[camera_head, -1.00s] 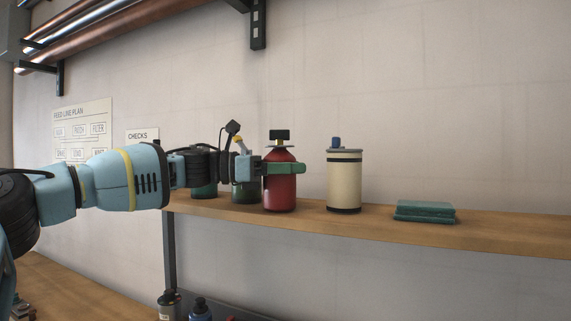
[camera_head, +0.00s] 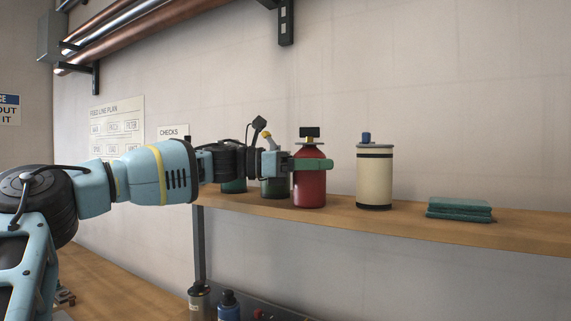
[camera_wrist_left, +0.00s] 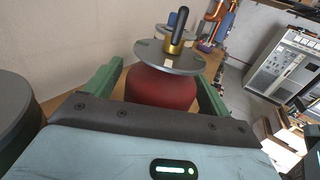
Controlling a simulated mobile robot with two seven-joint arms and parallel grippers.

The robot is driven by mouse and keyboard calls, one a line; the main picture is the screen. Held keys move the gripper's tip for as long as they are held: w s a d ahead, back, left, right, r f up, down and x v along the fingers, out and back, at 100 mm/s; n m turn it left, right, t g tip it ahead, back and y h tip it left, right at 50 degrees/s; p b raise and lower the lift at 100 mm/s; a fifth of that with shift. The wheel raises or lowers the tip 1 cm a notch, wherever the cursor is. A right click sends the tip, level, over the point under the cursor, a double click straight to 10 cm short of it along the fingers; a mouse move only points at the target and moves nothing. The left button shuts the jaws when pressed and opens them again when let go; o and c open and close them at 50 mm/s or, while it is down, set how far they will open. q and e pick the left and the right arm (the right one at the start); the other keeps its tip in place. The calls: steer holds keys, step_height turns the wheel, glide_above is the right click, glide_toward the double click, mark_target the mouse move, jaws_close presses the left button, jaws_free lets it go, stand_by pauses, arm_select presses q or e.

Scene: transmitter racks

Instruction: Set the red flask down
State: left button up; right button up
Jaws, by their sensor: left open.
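The red flask (camera_head: 309,190), with a dark cap on top, stands upright on the wooden shelf (camera_head: 410,225). My left gripper (camera_head: 325,164) reaches it from the left at the height of its upper body, and one green finger crosses in front of it. In the left wrist view the red flask (camera_wrist_left: 160,88) sits between the two spread green fingers, under its grey disc and brass neck. The jaws are open around it; whether a finger touches it I cannot tell. My right gripper is not in view.
A cream canister (camera_head: 374,180) with dark bands stands right of the flask, then a teal stack (camera_head: 460,209). Two green containers (camera_head: 234,186) (camera_head: 273,188) stand to the left, partly behind my arm. Bottles (camera_head: 229,306) stand below the shelf. The shelf's right end is clear.

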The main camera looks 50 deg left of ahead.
arm_select(q)
steer(key=v, duration=0.4)
steer(key=p+v, duration=0.1)
steer(key=v, duration=0.4)
steer(key=shift+s+a+r, duration=0.1)
steer(key=shift+s+r, duration=0.1)
steer(key=shift+s, duration=0.05)
steer(key=shift+s+a+f+p, duration=0.25)
steer(key=shift+s+a+p, duration=0.05)
steer(key=shift+s+a, duration=0.35)
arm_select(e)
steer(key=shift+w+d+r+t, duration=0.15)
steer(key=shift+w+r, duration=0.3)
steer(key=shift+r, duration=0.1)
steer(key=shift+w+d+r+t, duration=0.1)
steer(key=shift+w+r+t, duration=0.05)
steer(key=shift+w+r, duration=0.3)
